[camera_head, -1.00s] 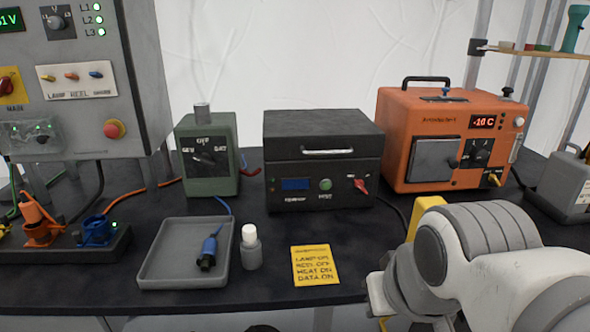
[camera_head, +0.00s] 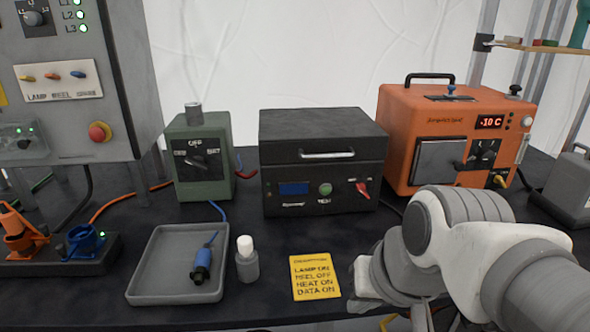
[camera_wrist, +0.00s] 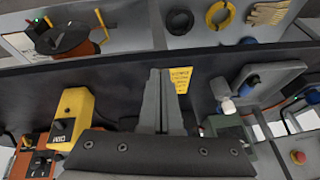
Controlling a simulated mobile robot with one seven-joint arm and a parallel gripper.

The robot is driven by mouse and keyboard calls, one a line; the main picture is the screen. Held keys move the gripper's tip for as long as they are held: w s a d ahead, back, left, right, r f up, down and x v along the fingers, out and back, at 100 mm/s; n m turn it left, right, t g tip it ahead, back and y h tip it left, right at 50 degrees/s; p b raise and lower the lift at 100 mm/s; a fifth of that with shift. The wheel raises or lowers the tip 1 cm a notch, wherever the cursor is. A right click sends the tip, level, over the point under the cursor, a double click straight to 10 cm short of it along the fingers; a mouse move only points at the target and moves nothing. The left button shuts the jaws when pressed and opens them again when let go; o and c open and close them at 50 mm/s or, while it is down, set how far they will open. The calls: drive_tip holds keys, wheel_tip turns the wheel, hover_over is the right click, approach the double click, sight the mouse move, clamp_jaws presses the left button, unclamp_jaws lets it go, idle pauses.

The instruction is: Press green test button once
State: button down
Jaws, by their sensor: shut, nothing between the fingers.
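The green test button (camera_head: 325,189) is a small round button on the front of a black box (camera_head: 322,136), with "TEST" lettering below it. It sits between a blue display (camera_head: 294,188) and a red switch (camera_head: 362,188). My gripper (camera_wrist: 160,72) shows in the wrist view, its grey fingers together and empty, pointing toward the yellow card (camera_wrist: 180,78). In the head view my white and grey arm is at the lower right, in front of the bench and apart from the button; the fingers cannot be made out there. The button cannot be made out in the wrist view.
A grey tray (camera_head: 140,285) with a blue connector (camera_head: 203,262), a white-capped bottle (camera_head: 247,260) and a yellow card (camera_head: 315,278) lie in front of the box. A green switch box (camera_head: 203,180) stands left, an orange unit (camera_head: 405,115) right.

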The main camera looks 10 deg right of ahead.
sight(326, 190)
drive_tip(key=w+a+m+y+p, duration=0.6)
drive_tip(key=w+m, duration=0.4)
drive_tip(key=m, duration=0.5)
drive_tip(key=w+d+m+t+p, duration=0.1)
drive_tip(key=w+d+m, duration=0.1)
drive_tip(key=m, duration=0.2)
drive_tip(key=w+d+m+t+p, duration=0.1)
drive_tip(key=w+d+m+t, duration=0.1)
drive_tip(key=m, duration=0.3)
drive_tip(key=w+d+f+m+t+p, duration=0.1)
drive_tip(key=w+d+m, duration=0.2)
drive_tip(key=w+m, duration=0.1)
drive_tip(key=shift+w+d+f+m+t+y, duration=0.1)
drive_tip(key=shift+w+d+m+t+y, duration=0.2)
drive_tip(key=shift+y, duration=0.1)
drive_tip(key=shift+w+d+f+m, duration=0.15)
drive_tip(key=shift+w+d+m, duration=0.05)
drive_tip(key=shift+d+m, duration=0.25)
drive_tip(key=shift+a+t, duration=0.1)
drive_tip(key=shift+t, duration=0.2)
drive_tip(key=shift+w+p, duration=0.5)
drive_tip(key=shift+w, duration=3.95)
drive_tip(key=shift+w, duration=0.1)
